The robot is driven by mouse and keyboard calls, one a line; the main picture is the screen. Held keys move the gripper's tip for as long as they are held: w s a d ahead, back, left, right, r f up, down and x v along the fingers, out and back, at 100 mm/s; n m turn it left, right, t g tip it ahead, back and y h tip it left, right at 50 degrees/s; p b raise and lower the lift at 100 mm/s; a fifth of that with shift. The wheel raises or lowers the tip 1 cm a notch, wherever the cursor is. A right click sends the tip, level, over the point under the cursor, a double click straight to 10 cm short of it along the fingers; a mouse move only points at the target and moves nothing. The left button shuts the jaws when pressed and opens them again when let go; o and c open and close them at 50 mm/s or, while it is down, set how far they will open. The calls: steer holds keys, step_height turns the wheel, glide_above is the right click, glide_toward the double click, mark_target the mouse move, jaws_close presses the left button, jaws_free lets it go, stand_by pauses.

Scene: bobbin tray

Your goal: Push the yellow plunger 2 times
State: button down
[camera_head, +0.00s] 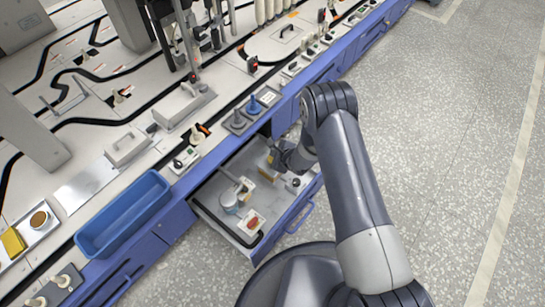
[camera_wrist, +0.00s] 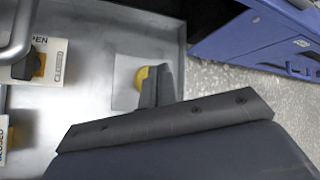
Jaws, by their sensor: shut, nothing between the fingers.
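The yellow plunger (camera_wrist: 141,76) shows as a rounded yellow knob on a pale square plate in the open drawer. In the wrist view it is partly hidden behind my fingertips. My gripper (camera_wrist: 157,84) is shut with nothing between its fingers. Its fingertips point down into the drawer and overlap the right side of the plunger in the picture. I cannot tell whether they touch it. In the head view my gripper (camera_head: 279,162) reaches over the right-hand part of the drawer, and the plunger is not clearly made out there.
A switch block labelled OPEN (camera_wrist: 41,62) stands left of the plunger. A blue bin (camera_head: 125,215) sits on the bench. The floor to the right is clear.

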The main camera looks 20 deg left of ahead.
steer(key=shift+r+p, duration=1.85)
steer(key=shift+r, duration=0.7)
steer(key=shift+d+f, duration=0.1)
